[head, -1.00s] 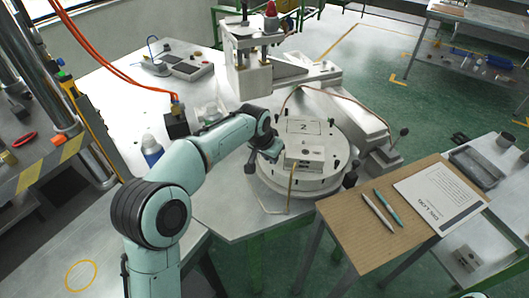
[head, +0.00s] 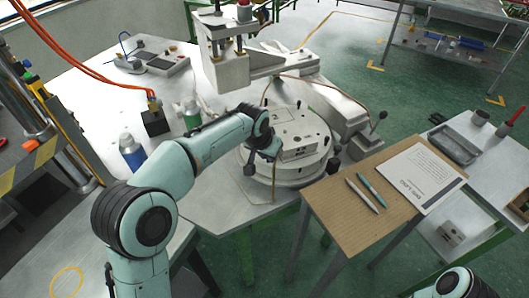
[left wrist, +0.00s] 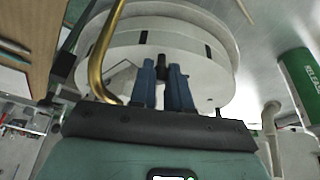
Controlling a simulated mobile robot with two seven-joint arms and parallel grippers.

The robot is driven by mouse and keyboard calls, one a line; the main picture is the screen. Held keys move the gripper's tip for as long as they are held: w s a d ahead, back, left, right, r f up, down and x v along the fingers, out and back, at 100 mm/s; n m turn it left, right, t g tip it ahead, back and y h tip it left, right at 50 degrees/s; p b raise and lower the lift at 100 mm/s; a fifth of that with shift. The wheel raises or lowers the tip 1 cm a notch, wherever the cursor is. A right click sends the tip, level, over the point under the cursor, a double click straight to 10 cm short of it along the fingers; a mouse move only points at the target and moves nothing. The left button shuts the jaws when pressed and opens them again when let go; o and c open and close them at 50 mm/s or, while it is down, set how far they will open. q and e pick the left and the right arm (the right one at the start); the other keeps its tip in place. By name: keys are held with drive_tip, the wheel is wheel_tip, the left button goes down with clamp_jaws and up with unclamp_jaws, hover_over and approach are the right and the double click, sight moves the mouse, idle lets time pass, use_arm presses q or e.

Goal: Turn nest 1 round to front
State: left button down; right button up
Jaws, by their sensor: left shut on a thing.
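In the left wrist view the turntable (left wrist: 195,42) fills the top middle. There my left gripper (left wrist: 162,66) has its blue fingers closed around a dark peg (left wrist: 163,74) at the turntable's side. My right gripper is out of view; only part of that arm shows.
A bent brass rod (head: 274,180) rises close beside my left gripper and crosses the left wrist view (left wrist: 100,55). The white press (head: 230,70) stands behind the turntable. A small table (head: 335,215) with pens and a sheet is at right. Bottles (head: 131,152) stand at left.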

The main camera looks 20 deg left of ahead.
use_arm(q)
drive_tip(key=shift+d, duration=0.15)
idle(0.3)
drive_tip(key=c, duration=1.1)
unclamp_jaws()
